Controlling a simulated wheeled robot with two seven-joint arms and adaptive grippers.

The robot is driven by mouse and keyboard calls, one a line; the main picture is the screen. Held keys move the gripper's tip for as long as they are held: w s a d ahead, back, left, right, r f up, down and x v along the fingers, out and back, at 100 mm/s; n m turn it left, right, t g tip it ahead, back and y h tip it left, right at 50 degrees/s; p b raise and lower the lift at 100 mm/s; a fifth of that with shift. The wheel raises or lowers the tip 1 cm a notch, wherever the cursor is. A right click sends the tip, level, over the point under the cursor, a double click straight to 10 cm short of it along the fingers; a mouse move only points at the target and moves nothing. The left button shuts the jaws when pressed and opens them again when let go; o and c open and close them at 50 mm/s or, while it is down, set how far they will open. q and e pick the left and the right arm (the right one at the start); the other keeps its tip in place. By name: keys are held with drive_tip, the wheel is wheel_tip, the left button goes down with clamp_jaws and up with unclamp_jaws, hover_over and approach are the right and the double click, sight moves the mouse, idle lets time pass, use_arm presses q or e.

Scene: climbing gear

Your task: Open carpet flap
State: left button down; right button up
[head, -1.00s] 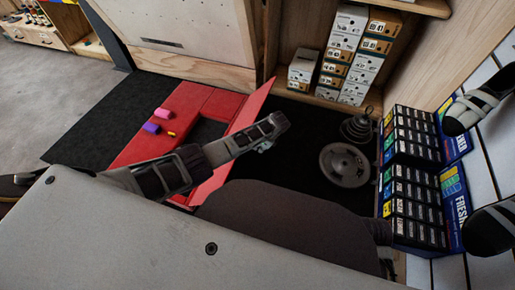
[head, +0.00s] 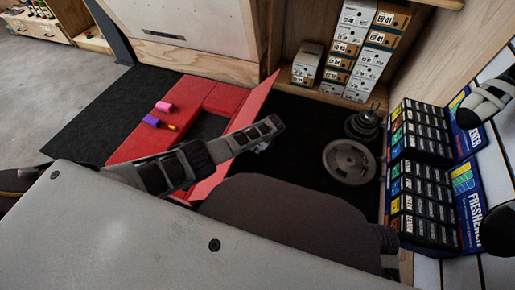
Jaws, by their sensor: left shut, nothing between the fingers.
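The red carpet flap (head: 253,105) stands raised and tilted along the right side of the red carpet pad (head: 140,143). A dark opening (head: 208,126) shows in the pad to the left of the flap. My left arm crosses in front of the flap and hides part of it and of the opening. My left gripper (head: 263,147) is shut and empty, just right of the flap; whether it touches the flap I cannot tell. My right gripper is not in view.
Round grey weights (head: 349,162) sit on the black floor to the right. Shoe boxes (head: 350,50) stand behind, and freshener displays (head: 425,195) line the right wall.

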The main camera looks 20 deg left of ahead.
use_arm(q)
drive_tip(key=shift+a+r, duration=0.45)
drive_tip(key=shift+a, duration=0.4)
drive_tip(key=shift+a+r, duration=0.4)
drive_tip(key=shift+a, duration=0.45)
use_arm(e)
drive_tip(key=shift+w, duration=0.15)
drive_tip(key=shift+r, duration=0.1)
use_arm(q)
drive_tip(key=shift+r, duration=0.1)
